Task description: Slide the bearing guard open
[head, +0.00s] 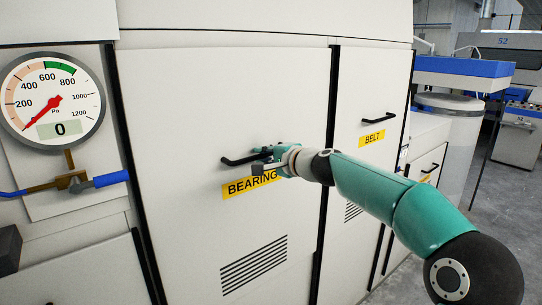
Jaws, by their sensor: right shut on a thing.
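The bearing guard (184,140) is a large pale panel in the middle of the head view, with a yellow BEARING label (245,187) and a vent grille low down. Its black bar handle (238,160) sits just above the label. My right gripper (268,160) is at the right end of this handle and is shut on it. The gripper and wrist cover the right part of the handle and the end of the label, so the fingertips are hard to see. A dark gap runs along each side of the panel. My left gripper is not in view.
A belt panel (372,90) with its own black handle (378,119) stands to the right. A pressure gauge (52,101) reading 0 hangs at the left, above a blue pipe (108,179). Open floor (488,192) shows at the far right.

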